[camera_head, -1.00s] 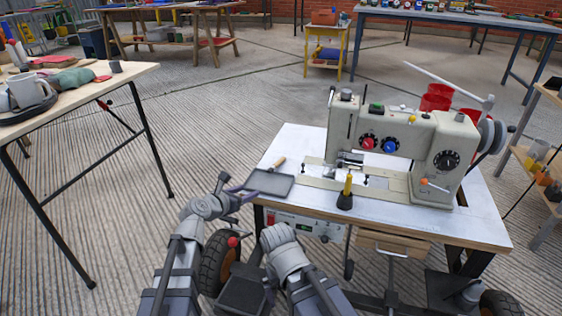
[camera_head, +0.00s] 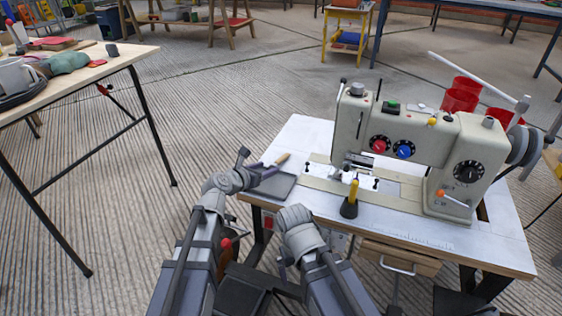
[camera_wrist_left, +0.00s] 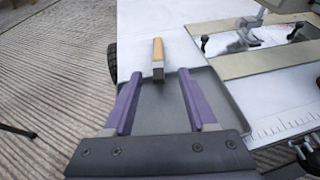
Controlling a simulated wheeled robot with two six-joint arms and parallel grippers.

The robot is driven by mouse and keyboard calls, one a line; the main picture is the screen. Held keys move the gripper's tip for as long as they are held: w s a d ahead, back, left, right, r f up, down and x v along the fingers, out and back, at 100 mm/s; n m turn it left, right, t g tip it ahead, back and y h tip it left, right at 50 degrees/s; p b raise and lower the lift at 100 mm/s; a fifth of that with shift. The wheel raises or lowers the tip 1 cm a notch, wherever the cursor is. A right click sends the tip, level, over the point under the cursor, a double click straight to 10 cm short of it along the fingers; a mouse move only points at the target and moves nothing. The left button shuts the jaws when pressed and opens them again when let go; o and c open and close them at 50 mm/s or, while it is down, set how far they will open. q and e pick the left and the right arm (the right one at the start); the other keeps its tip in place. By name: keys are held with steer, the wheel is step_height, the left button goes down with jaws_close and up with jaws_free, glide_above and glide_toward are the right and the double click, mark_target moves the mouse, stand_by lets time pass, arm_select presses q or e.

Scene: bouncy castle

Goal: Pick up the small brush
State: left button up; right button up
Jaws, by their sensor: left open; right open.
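The small brush (camera_head: 282,160) has a light wooden handle and a dark end. It lies at the back edge of a shallow grey tray (camera_head: 277,187) on the sewing table. It also shows in the left wrist view (camera_wrist_left: 158,56), its dark end close to the gap between my left fingertips. My left gripper (camera_head: 262,168) is open over the tray, purple fingers (camera_wrist_left: 160,73) spread to either side of that dark end and not closed on it. My right gripper (camera_head: 284,262) is low at the table's front; its fingers are hard to make out.
A cream sewing machine (camera_head: 412,140) stands on the white table (camera_head: 310,135), right of the tray. A yellow-handled tool in a black base (camera_head: 350,198) stands in front of it. Floor between is clear.

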mark_target(274, 164)
arm_select(q)
steer(key=shift+b+x, duration=1.1)
steer(key=shift+x, duration=2.35)
steer(key=shift+a+r, duration=0.1)
steer(key=shift+r, duration=0.05)
jaws_close()
